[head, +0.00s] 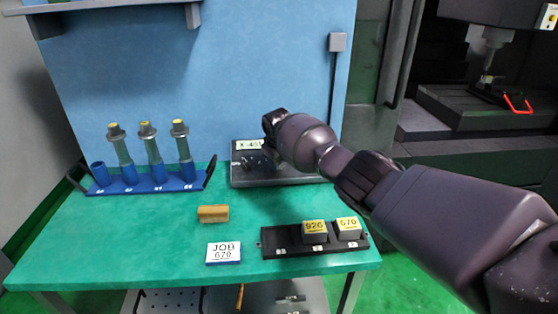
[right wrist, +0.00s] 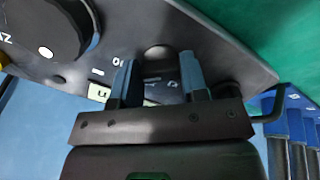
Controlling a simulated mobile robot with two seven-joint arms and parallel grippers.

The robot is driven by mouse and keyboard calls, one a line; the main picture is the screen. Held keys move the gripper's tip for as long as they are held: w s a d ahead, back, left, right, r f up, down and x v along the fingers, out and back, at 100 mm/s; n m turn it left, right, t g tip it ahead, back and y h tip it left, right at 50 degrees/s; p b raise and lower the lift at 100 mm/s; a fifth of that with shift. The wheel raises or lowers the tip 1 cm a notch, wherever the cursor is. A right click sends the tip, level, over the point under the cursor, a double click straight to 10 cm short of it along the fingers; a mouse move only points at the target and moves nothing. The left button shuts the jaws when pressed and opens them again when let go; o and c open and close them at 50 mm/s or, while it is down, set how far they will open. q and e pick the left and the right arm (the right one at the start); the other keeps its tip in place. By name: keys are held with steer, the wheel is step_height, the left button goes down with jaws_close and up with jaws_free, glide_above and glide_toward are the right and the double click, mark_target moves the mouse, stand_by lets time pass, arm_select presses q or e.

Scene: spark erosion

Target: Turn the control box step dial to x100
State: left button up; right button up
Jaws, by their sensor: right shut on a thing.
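The dark control box (head: 240,178) lies at the back of the green table, with a small pale display (head: 249,145) at its top left. My right arm reaches over it from the right. My right gripper (right wrist: 157,68) has its two fingers on either side of the small dark step dial (right wrist: 159,52) and is shut on it. Marks including "10" show on the panel beside the dial, but I cannot read which step it points to. A larger black knob (right wrist: 45,27) with "Z" by it is at the upper left. My left gripper is not in view.
A blue rack (head: 150,183) with several electrode holders stands at the left. A brown block (head: 213,213), a "JOB 670" card (head: 224,252) and a black tray (head: 285,243) with two marked blocks lie in front. A machine (head: 480,100) stands at the right.

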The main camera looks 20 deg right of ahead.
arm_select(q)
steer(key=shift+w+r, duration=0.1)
arm_select(e)
steer(key=shift+f, duration=0.1)
steer(key=o, duration=0.9)
steer(key=shift+r, duration=0.3)
arm_select(q)
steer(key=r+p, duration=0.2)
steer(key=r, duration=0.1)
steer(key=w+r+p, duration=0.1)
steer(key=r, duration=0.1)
steer(key=shift+p, duration=0.4)
arm_select(e)
steer(key=v, duration=1)
steer(key=shift+s+a+r, duration=0.1)
steer(key=shift+s+r, duration=0.05)
